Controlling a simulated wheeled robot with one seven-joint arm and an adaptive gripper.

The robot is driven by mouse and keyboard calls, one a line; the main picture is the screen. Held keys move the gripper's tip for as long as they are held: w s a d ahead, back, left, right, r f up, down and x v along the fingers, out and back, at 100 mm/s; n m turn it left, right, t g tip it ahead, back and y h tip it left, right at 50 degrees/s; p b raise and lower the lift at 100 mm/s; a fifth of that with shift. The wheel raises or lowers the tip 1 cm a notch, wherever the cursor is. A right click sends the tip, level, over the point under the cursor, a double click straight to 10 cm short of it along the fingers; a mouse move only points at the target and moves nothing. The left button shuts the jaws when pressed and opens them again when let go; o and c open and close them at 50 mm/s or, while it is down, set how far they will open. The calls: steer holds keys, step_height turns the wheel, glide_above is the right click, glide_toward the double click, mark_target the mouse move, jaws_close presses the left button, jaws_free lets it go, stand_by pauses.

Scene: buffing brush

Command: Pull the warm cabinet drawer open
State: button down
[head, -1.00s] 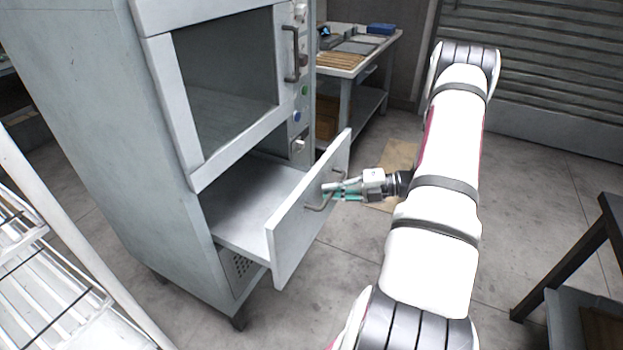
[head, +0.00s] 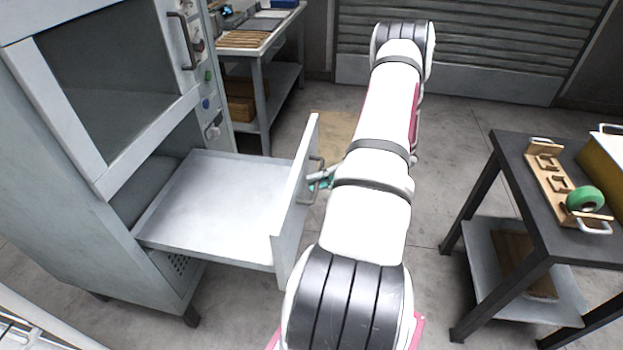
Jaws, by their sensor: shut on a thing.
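The grey cabinet (head: 45,215) stands at the left of the head view. Its lower drawer (head: 215,205) is pulled well out, and its flat inside looks empty. The drawer front (head: 290,237) faces right and carries a bar handle (head: 314,165). My gripper (head: 318,182) is at this handle and shut on it. My arm hides most of the gripper, so only the fingers show beside the handle.
A dark table (head: 567,150) at the right holds a wooden rack (head: 552,178) with a green round thing (head: 585,199) and a yellow box (head: 608,160). A workbench (head: 262,50) stands behind the cabinet.

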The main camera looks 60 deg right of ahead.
steer(key=c, duration=1.7)
jaws_free()
steer(key=shift+o, duration=0.2)
steer(key=shift+d, duration=0.1)
steer(key=v, duration=1.2)
steer(key=shift+w, duration=0.1)
